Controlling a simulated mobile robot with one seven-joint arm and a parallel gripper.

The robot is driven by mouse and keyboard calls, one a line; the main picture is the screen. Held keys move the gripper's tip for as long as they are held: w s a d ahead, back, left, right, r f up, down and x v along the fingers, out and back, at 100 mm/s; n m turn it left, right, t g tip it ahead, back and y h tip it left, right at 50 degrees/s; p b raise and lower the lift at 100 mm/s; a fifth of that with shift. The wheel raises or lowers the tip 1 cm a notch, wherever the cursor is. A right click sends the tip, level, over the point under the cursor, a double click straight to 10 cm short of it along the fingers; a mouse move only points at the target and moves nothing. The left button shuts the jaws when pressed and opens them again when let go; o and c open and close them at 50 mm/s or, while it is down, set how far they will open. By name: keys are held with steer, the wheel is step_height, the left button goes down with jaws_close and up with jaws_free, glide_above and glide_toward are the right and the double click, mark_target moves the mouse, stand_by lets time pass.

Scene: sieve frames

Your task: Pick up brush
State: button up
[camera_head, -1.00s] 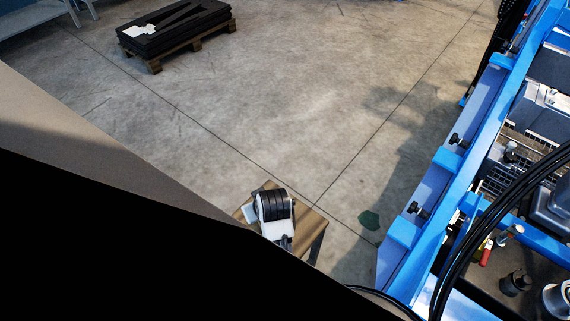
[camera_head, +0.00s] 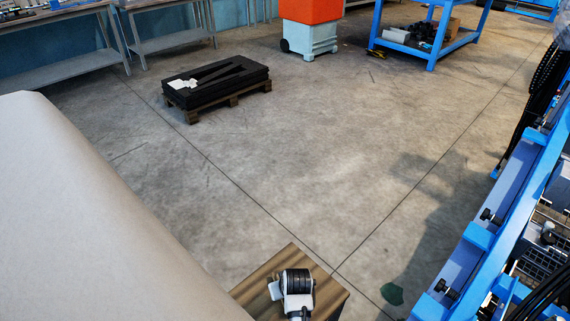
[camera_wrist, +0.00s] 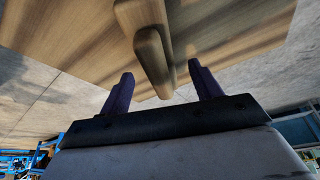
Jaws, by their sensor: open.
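In the wrist view, my gripper (camera_wrist: 160,73) is open, with its two dark purple fingers spread apart. A rounded wooden piece (camera_wrist: 153,58), which looks like the brush handle, lies across the gap between the fingers. It is clear of both fingers in the picture; I cannot tell how near it is in depth. Its bristles do not show. A wooden tabletop (camera_wrist: 235,22) fills the upper part of the wrist view. In the head view, the small wooden table (camera_head: 258,283) is at the bottom, with a white and black part, seemingly my arm's end, over it. The brush cannot be made out there.
A blue frame (camera_head: 478,236) with equipment runs along the right side. A pallet with black slabs (camera_head: 215,82) is on the floor at the back left. An orange and pale blue unit (camera_head: 310,22) and a blue table (camera_head: 432,50) stand farther back. The floor between is open.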

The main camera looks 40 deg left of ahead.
steer(key=shift+x, duration=1.95)
steer(key=shift+c, duration=0.3)
steer(key=c, duration=1.2)
steer(key=shift+r, duration=0.1)
step_height(320, 180, up, 20)
steer(key=shift+b, duration=0.4)
